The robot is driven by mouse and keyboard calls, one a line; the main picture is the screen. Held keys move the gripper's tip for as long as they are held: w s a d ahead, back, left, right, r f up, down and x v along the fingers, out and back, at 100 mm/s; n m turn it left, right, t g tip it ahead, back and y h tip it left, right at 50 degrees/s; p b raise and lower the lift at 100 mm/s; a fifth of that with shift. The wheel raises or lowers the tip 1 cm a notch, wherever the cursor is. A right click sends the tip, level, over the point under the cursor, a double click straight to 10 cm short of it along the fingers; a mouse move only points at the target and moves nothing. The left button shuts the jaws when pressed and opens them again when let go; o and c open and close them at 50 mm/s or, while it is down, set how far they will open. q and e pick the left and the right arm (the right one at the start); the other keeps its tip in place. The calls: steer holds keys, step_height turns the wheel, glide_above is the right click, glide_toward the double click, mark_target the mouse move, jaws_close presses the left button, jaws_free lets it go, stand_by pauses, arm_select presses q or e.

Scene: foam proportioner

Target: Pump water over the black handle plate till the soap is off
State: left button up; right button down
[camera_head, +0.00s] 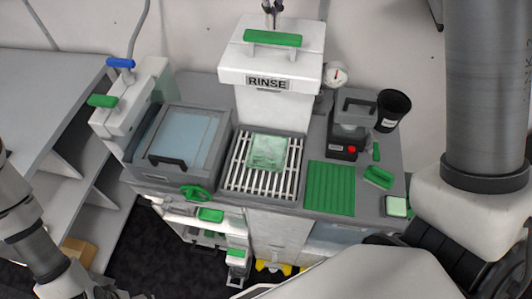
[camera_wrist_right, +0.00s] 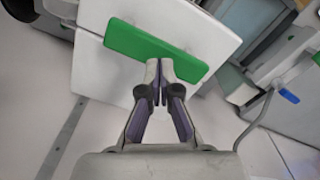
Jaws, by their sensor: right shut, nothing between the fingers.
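The white rinse station (camera_head: 272,75), labelled RINSE, has a green bar handle (camera_head: 273,38) on top. My right gripper (camera_head: 271,8) is at the top edge of the head view, just behind that handle. In the right wrist view its fingertips (camera_wrist_right: 160,66) are together and empty, overlapping the green bar (camera_wrist_right: 150,48); I cannot tell if they touch it. A pale green translucent slab (camera_head: 268,151) lies on the slatted rack (camera_head: 241,177) under the station. I cannot make out a black handle or soap on it. My left arm is at lower left; its fingertips are out of view.
A grey basin (camera_head: 220,135) with a black handle stands left of the rack. A green ribbed mat (camera_head: 330,188), a machine with a red button (camera_head: 350,125), a black cup (camera_head: 393,110) and a gauge (camera_head: 337,76) are to the right. My right arm fills the right side.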

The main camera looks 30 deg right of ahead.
mark_target(273, 35)
steer(key=shift+s+f, duration=0.15)
steer(key=shift+f, duration=0.15)
steer(key=shift+f+b, duration=0.3)
steer(key=shift+f, duration=0.35)
steer(key=shift+f+b, duration=0.55)
steer(key=shift+f, duration=1.2)
steer(key=shift+r, duration=0.15)
step_height(273, 35, up, 3)
steer(key=p, duration=0.3)
steer(key=shift+r, duration=1.2)
